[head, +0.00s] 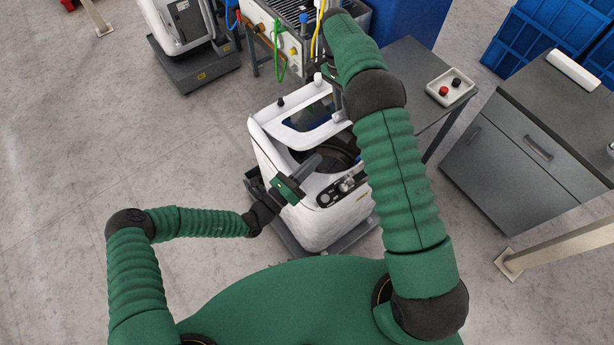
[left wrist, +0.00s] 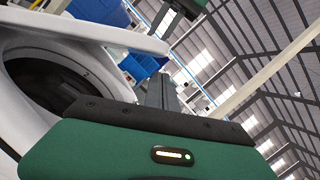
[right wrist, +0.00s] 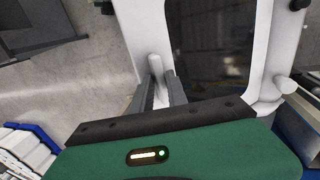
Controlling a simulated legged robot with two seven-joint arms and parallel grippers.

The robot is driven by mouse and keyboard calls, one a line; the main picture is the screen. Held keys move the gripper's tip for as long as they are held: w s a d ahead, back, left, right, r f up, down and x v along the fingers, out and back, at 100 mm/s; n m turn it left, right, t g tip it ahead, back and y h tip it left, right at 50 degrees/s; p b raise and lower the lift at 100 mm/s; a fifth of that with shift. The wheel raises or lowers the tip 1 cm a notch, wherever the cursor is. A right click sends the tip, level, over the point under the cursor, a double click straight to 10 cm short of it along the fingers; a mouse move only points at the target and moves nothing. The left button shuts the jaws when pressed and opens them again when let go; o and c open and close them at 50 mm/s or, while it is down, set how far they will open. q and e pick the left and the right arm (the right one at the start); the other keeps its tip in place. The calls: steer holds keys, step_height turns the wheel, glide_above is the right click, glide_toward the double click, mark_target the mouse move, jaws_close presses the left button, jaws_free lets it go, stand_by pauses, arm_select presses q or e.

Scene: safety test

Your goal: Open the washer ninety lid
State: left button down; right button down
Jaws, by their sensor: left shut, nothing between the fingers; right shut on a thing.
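The white washer (head: 268,155) stands in front of me with its lid (head: 283,134) tilted up, off the dark drum opening (head: 340,160). The lid is a white frame with a dark window; it also shows in the left wrist view (left wrist: 90,29) and right wrist view (right wrist: 129,35). My right gripper (right wrist: 158,88) is shut on a white peg-like lid handle (right wrist: 155,66) at the lid's edge. In the head view my right arm partly hides this grip. My left gripper (head: 312,163) is shut and empty, over the washer's front left rim near the opening.
A grey cabinet (head: 510,165) is at the right. Another white machine (head: 180,25) and a bench with hoses (head: 285,35) are at the back. The floor at left is clear.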

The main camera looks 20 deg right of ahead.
steer(key=shift+w+a, duration=0.2)
steer(key=shift+w, duration=0.05)
arm_select(q)
steer(key=shift+w+a+r, duration=0.2)
steer(key=shift+w+r, duration=0.3)
steer(key=shift+r, duration=0.25)
